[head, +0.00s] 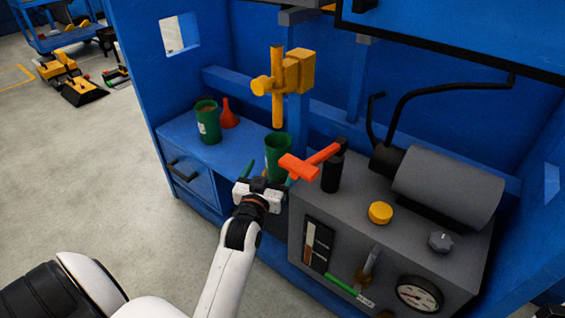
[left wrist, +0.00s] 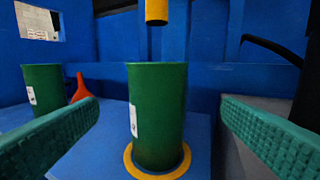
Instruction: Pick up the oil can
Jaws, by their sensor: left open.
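A green can (head: 277,154) stands upright below a yellow spout (head: 278,95) on the blue bench. In the left wrist view this can (left wrist: 158,110) stands on a yellow ring (left wrist: 130,163), with a white label on its left side. A second green can (head: 207,122), with brown contents and a pale label, stands farther left; it also shows in the left wrist view (left wrist: 44,88). My left gripper (head: 269,176) is open, just in front of the nearer can. Its green pads lie either side of that can in the left wrist view, with gaps showing. My right gripper is out of view.
A red funnel (head: 229,115) stands beside the left can. An orange-red handle (head: 310,161) on a black post is close to the right of the nearer can. A grey machine (head: 400,230) with a cylinder and gauge fills the right. Blue walls enclose the back.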

